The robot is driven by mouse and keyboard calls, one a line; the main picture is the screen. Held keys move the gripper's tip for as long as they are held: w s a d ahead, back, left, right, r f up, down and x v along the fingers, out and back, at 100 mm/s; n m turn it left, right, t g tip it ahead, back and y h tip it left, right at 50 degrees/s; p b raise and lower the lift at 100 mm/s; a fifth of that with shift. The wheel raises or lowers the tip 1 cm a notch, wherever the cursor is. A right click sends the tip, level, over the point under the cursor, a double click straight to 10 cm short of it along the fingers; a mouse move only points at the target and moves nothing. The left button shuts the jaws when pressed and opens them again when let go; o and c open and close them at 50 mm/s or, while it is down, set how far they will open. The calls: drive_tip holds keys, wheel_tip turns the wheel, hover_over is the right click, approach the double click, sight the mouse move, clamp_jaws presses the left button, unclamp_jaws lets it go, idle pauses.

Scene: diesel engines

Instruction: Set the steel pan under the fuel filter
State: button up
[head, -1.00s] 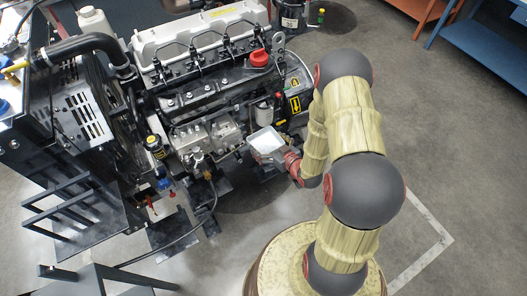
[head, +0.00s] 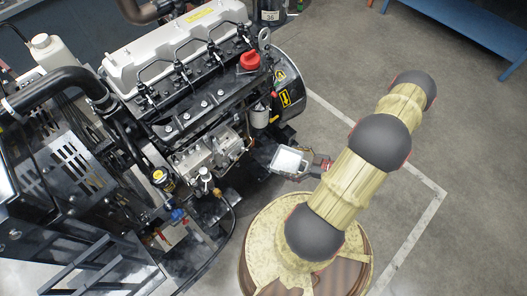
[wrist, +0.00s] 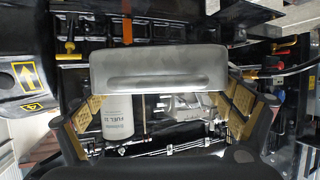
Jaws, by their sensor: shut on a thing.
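The steel pan (head: 289,161) is a small pale grey rectangular tray. My gripper (head: 314,166) is shut on it and holds it in the air beside the engine. In the wrist view the pan (wrist: 158,75) spans between the two tan-padded fingers of my gripper (wrist: 160,98). The fuel filter (head: 260,117) is a white canister on the engine's near side, up and left of the pan in the head view. In the wrist view the fuel filter (wrist: 118,125) shows its label, and the pan's edge overlaps its end. The pan is apart from the filter in the head view.
The diesel engine (head: 175,52) fills the left, with a red cap (head: 249,61) on top. Hoses and a black frame (head: 100,265) lie at lower left. A blue bench (head: 470,38) stands at upper right.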

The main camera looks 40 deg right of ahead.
drive_tip(key=shift+s+f, duration=0.2)
drive_tip(key=shift+w+a+f, duration=0.1)
drive_tip(key=shift+w+f, duration=0.1)
drive_tip(key=w+f+b, duration=0.1)
drive_tip(key=w, duration=0.2)
drive_tip(key=w+d+f+b, duration=0.1)
drive_tip(key=w, duration=0.1)
drive_tip(key=w+d+f+b, duration=0.1)
drive_tip(key=w+f, duration=0.1)
drive_tip(key=w, duration=0.1)
drive_tip(key=shift+w+f, duration=0.1)
drive_tip(key=shift+w, duration=0.25)
drive_tip(key=b, duration=0.2)
hover_over(273, 155)
drive_tip(key=f, duration=0.2)
drive_tip(key=s+f, duration=0.1)
drive_tip(key=f, duration=0.1)
drive_tip(key=shift+f, duration=0.3)
drive_tip(key=shift+w+f, duration=0.2)
drive_tip(key=f+b, duration=0.2)
drive_tip(key=f, duration=0.1)
drive_tip(key=shift+w+f, duration=0.2)
drive_tip(key=shift+f, duration=0.1)
drive_tip(key=shift+r, duration=0.1)
